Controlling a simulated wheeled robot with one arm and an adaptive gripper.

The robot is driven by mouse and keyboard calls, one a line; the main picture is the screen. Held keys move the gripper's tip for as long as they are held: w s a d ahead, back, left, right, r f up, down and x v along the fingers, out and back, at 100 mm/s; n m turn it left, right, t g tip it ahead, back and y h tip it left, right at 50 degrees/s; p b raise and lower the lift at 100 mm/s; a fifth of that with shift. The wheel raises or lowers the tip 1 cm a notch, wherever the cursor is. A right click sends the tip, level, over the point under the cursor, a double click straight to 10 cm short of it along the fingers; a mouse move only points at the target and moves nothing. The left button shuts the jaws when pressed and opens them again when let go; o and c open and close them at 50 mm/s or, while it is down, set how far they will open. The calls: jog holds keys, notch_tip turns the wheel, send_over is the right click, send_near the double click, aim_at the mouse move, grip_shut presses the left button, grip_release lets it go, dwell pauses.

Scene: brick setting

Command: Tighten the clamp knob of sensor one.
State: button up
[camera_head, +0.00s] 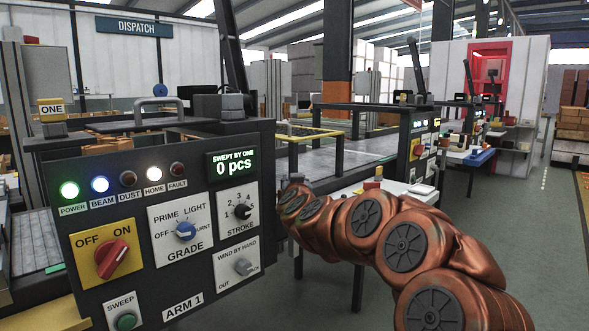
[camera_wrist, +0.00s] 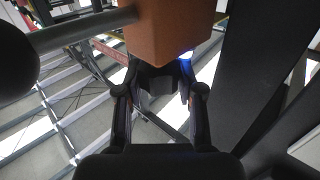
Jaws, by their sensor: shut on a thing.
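A yellow block marked ONE (camera_head: 51,109) stands on a dark mount at the upper left in the head view. I cannot make out a clamp knob there. My copper arm reaches behind the right edge of the ARM 1 panel, which hides my gripper in that view. A grey rod (camera_wrist: 85,32) runs left from the block to a dark rounded end (camera_wrist: 14,58).
The ARM 1 panel (camera_head: 145,285) fills the left front, with lit POWER, BEAM and HOME lamps. Its display (camera_head: 232,164) reads 0 pcs. A dark frame post (camera_wrist: 245,75) stands close right of my gripper in the wrist view. Open floor (camera_head: 500,225) lies at the right.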

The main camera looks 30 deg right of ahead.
jog(key=shift+r+m+g+h+p, duration=0.25)
jog(key=shift+m+g+h+p, duration=0.75)
jog(key=shift+p, duration=1.85)
jog(key=shift+r+m+g+h+p, duration=0.2)
jog(key=shift+m+g+h+p, duration=0.8)
jog(key=shift+p, duration=1.85)
jog(key=h+p, duration=0.1)
jog(key=p, duration=0.2)
jog(key=shift+f+m+g, duration=0.15)
jog(key=shift+m+g, duration=0.15)
jog(key=shift+g, duration=0.1)
jog(key=shift+h+p, duration=0.4)
jog(key=shift+p, duration=0.15)
jog(key=shift+f+m+g+h+p, duration=0.3)
jog(key=shift+m+g+p, duration=0.3)
jog(key=shift+g+p, duration=0.3)
jog(key=o, duration=1.2)
jog(key=shift+c, duration=0.2)
jog(key=shift+f+n+t+b, duration=0.3)
jog(key=shift+t+b, duration=0.2)
jog(key=shift+b, duration=0.45)
jog(key=n+t+y+b, duration=0.5)
jog(key=y+b, duration=0.1)
jog(key=b, duration=1)
jog(key=shift+r, duration=0.15)
